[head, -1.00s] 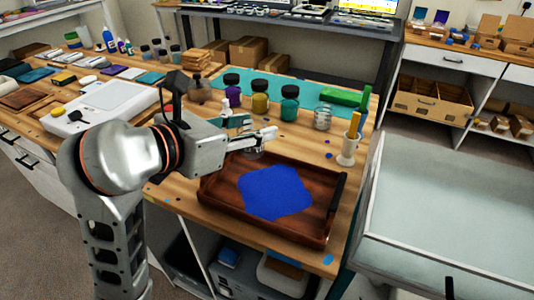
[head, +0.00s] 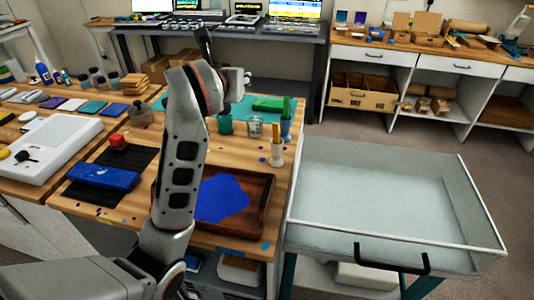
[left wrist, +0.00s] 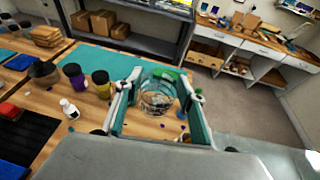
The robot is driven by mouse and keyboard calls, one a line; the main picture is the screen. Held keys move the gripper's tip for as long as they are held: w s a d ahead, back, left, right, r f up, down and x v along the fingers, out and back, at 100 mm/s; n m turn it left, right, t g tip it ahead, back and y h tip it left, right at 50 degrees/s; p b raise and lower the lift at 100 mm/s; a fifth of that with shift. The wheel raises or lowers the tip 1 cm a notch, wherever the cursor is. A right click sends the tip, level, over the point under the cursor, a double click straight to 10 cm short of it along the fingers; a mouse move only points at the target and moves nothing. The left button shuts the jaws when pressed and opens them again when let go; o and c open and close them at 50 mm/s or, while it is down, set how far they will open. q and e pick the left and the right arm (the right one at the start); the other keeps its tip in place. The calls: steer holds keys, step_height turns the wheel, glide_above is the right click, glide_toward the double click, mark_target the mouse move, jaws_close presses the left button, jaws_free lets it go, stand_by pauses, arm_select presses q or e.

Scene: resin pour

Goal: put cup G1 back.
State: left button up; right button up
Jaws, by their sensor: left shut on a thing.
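In the left wrist view, a clear cup (left wrist: 157,98) sits between the fingers of my left gripper (left wrist: 158,112). The gripper is shut on it, with a finger on each side and the worktop behind. No label is readable on the cup, so I cannot tell if it is G1. In the head view my left arm stands over the worktop and hides most of its gripper. A clear vessel (head: 254,128) shows there on the worktop side, beside a teal one (head: 225,123). I cannot tell whether it is the held cup. My right gripper is not in view.
The wooden tray (head: 262,205) with a blue sheet lies at the worktop's front. A white cup (head: 277,158) holds sticks at its right edge. Dark-lidded jars (left wrist: 75,75) stand left of the gripper. A large glass-sided basin (head: 390,200) stands to the right.

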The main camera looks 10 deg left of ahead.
arm_select(q)
steer(key=shift+w, duration=0.2)
step_height(320, 180, down, 20)
steer(key=b, duration=0.4)
steer(key=shift+r, duration=0.1)
steer(key=shift+d, duration=0.1)
steer(key=o, duration=1.2)
steer(key=shift+f, duration=0.2)
steer(key=shift+c, duration=0.2)
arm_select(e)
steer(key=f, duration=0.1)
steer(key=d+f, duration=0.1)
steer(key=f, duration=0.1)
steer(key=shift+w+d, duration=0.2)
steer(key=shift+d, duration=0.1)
